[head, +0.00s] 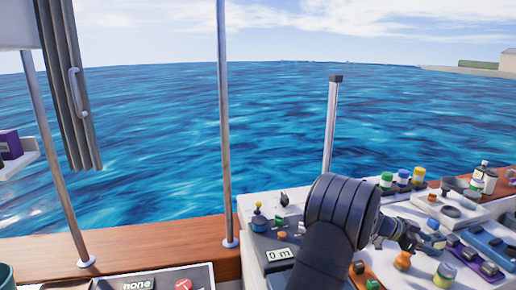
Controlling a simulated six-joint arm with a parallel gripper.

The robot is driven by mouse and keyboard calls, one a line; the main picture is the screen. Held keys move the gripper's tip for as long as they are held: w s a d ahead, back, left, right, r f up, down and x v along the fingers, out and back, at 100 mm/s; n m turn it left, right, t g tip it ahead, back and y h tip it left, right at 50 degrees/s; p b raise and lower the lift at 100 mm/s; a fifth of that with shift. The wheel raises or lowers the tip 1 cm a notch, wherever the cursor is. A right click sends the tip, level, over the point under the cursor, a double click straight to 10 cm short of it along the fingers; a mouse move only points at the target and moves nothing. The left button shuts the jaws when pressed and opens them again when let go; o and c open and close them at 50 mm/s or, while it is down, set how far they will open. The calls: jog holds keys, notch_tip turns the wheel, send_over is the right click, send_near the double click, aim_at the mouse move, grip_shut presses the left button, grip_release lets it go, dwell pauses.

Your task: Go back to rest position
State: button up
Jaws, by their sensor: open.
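My gripper (410,238) is small and partly hidden beyond the arm, low over the console among the knobs. It is open, and I see nothing held in it. My arm hides the part of the console behind it.
Several coloured knobs and caps (387,180) stand close around my gripper, with a bottle (479,170) at the right. Thin poles (224,130) rise from the wooden rail (150,243). A label panel (150,278) lies at bottom left. Open water lies beyond.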

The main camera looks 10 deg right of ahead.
jog(key=s+r, duration=0.7)
jog(key=r, duration=0.3)
jog(key=w+a+r+n+t, duration=0.3)
jog(key=w+a+n+t, duration=0.1)
jog(key=w+a, duration=0.45)
jog(key=w+a+r+n+t, duration=0.3)
jog(key=w+a+t, duration=0.3)
jog(key=w, duration=0.4)
jog(key=w+a+n+t+y, duration=0.1)
jog(key=w+a+n+t, duration=0.1)
jog(key=a, duration=0.8)
jog(key=w+a+n+t+y, duration=0.2)
jog(key=w+a+n, duration=0.3)
jog(key=a, duration=0.6)
jog(key=shift+w+a+r+t+y, duration=0.25)
jog(key=shift+w+t, duration=0.45)
jog(key=shift+w, duration=0.35)
